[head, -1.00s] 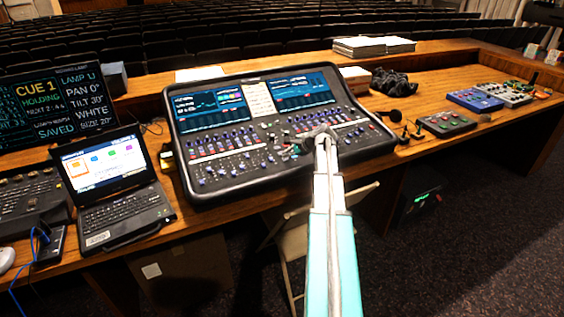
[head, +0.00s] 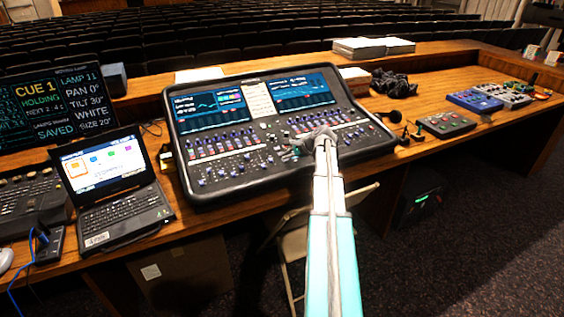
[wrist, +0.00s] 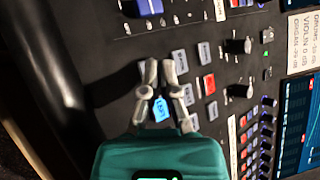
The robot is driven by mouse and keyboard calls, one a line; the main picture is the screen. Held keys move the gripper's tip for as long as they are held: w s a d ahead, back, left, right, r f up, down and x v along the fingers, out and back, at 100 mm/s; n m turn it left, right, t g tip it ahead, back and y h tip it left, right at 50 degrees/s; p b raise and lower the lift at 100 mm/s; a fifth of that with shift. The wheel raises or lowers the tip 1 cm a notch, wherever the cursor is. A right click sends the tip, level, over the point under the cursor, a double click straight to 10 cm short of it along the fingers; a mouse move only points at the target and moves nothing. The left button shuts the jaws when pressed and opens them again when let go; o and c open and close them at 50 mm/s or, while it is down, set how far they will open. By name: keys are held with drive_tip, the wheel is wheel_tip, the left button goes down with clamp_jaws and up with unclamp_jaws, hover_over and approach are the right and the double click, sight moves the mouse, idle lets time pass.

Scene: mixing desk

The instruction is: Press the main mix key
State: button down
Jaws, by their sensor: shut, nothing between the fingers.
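The mixing desk (head: 232,172) stands on the wooden counter, with two screens, fader rows and small keys. My gripper (head: 292,147) is over its lower middle part. In the wrist view my gripper (wrist: 159,68) has a teal body and two grey fingers, shut and empty, low over a block of keys. A lit blue key (wrist: 161,109) shows between the fingers, partly covered. Contact with a key cannot be told.
A laptop (head: 105,170) stands left of the desk. Small pedal-like boxes (head: 445,124) and a dark cloth bundle (head: 394,83) lie to the right. In the wrist view a dark knob (wrist: 238,46) and faders (wrist: 262,130) stand up nearby.

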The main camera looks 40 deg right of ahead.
drive_tip(key=shift+f, duration=0.1)
idle(0.6)
drive_tip(key=shift+s+r+p, duration=0.1)
drive_tip(key=shift+r+p, duration=0.6)
drive_tip(key=shift+r, duration=0.05)
drive_tip(key=shift+s+r+p, duration=0.15)
drive_tip(key=shift+r+p, duration=1.1)
drive_tip(key=shift+r, duration=0.05)
drive_tip(key=shift+s+r+p, duration=0.1)
drive_tip(key=shift+r+p, duration=1.15)
drive_tip(key=shift+a+f, duration=0.1)
